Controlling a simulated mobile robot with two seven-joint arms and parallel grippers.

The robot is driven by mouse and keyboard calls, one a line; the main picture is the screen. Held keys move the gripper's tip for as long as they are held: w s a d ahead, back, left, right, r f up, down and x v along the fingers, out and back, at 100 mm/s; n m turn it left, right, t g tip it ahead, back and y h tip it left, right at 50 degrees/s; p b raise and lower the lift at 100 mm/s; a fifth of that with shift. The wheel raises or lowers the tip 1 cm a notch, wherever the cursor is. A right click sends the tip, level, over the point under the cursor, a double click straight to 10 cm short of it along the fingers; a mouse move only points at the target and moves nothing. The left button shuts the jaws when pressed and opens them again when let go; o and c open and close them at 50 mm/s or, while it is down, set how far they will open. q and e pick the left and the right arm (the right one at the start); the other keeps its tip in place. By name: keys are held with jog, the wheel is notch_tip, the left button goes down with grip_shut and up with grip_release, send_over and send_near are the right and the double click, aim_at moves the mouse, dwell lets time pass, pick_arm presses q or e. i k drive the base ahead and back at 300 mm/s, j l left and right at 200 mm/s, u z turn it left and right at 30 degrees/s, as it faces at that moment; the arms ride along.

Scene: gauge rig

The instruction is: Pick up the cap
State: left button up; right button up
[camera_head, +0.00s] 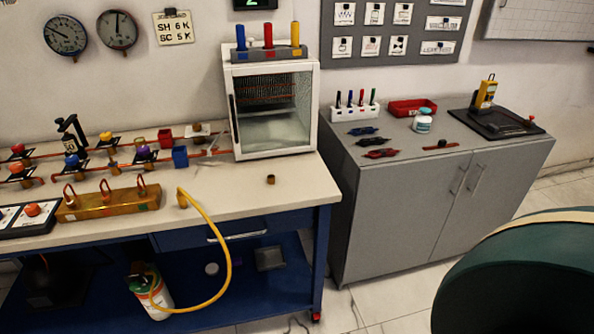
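A small copper-brown cap-like piece (270,179) stands alone on the pale top of the workbench (300,188), in front of the white glass-fronted cabinet (275,112) and close to the bench's right end. It looks like a short upright cylinder with a dark top; it is too small to make out more. Nothing touches it. Neither of my grippers shows in the head view.
Left on the bench stand copper pipes with coloured valves and a brass block (108,203). A yellow hose (222,235) loops over the front edge to a cylinder below. A grey cabinet (400,210) stands right. A large dark green rounded object (525,285) fills the lower right.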

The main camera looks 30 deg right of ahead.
aim_at(271, 179)
jog(key=z, duration=0.9)
jog(key=j+u, duration=0.75)
jog(key=i+l, duration=0.05)
jog(key=l, duration=0.05)
